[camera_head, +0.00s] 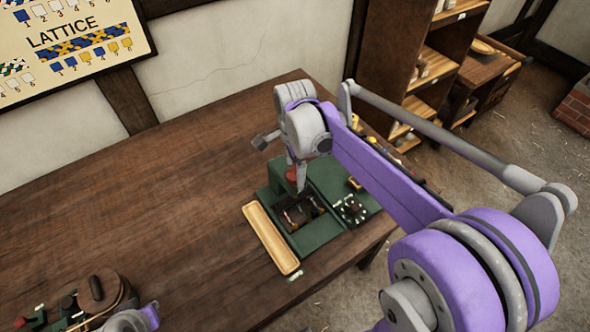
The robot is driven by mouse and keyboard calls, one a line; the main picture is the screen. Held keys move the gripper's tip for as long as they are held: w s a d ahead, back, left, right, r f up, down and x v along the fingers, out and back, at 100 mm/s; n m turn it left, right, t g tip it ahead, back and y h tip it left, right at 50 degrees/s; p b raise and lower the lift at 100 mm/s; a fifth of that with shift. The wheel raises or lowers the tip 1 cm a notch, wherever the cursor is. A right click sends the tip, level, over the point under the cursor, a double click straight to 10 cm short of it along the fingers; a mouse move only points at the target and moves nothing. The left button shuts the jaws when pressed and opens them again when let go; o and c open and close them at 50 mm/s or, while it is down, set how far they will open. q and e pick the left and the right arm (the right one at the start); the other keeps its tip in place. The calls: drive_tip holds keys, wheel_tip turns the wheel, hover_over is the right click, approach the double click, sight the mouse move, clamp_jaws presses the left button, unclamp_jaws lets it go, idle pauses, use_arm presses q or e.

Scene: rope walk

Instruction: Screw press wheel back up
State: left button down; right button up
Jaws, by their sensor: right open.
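The press (279,182) is a green stand on a green base near the right end of the wooden table. A small red part (291,174) shows on it, mostly behind my gripper; I cannot make out the wheel's full shape. My right gripper (281,165) is open above the press, its fingers spread. One finger points left over the table and the other points down in front of the red part. I cannot tell whether it touches anything. A grey and purple piece of my left arm (130,320) shows at the bottom edge; its fingers cannot be made out.
A long light wooden tray (270,238) lies left of the press base. A dark square frame (299,211) and a small black block with pegs (351,209) sit on the base. A round brown-topped device (98,294) stands at lower left. The table's middle (150,210) is clear.

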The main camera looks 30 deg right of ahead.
drive_tip(key=shift+f, duration=0.3)
drive_tip(key=c, duration=1.4)
drive_tip(key=shift+o, duration=0.2)
